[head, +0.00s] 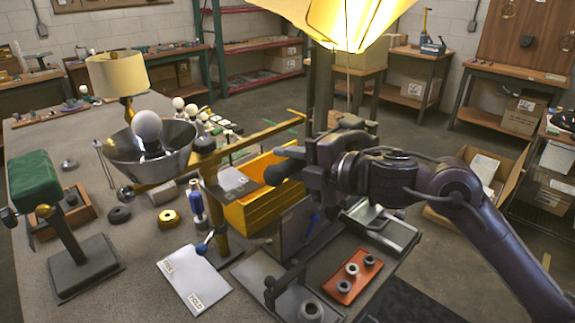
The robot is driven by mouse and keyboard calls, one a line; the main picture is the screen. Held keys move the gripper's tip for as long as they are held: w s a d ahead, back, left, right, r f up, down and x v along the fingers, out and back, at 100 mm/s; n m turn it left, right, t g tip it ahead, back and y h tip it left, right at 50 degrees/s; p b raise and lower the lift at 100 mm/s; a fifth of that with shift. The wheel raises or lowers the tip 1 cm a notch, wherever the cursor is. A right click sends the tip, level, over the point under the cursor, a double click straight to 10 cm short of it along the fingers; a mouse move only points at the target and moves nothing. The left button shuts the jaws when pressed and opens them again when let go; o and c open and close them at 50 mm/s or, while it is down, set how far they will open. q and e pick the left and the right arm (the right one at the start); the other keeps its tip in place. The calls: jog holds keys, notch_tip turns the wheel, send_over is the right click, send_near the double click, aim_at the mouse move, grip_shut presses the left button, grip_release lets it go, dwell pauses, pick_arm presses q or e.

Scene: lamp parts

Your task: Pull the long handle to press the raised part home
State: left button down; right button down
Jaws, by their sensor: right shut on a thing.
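My right gripper (310,158) comes in from the right and is shut on a dark handle. The handle's rounded black grip (284,166) sticks out to the left of the jaws. A dark upright column (318,90) stands directly behind the gripper, and a dark upright plate (297,228) shows below it. My gripper and wrist cover much of this fixture. I cannot make out the raised part or whether a gap shows under it. My left gripper is not in view.
A brass post with a long brass arm (212,190) stands left of the gripper, before a yellow bin (265,205). A metal bowl with a white bulb (148,128) and a green-shaded lamp (36,178) stand left. An orange tray (354,276) lies in front. A lit shade (345,22) hangs above.

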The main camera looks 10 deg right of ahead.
jog(key=w+d+r+m+p, duration=0.1)
jog(key=d+r+m+p, duration=0.1)
jog(key=r+p, duration=0.2)
jog(key=w+d+r+m+y+p, duration=0.1)
jog(key=r+p, duration=0.3)
jog(key=r, duration=0.4)
jog(key=shift+w+d+m, duration=0.45)
jog(key=shift+d+m, duration=0.25)
jog(key=shift+m, duration=0.1)
jog(key=c, duration=1.2)
grip_release()
jog(key=shift+w, duration=0.15)
jog(key=shift+o, duration=0.3)
jog(key=shift+f, duration=0.15)
jog(key=shift+f, duration=0.1)
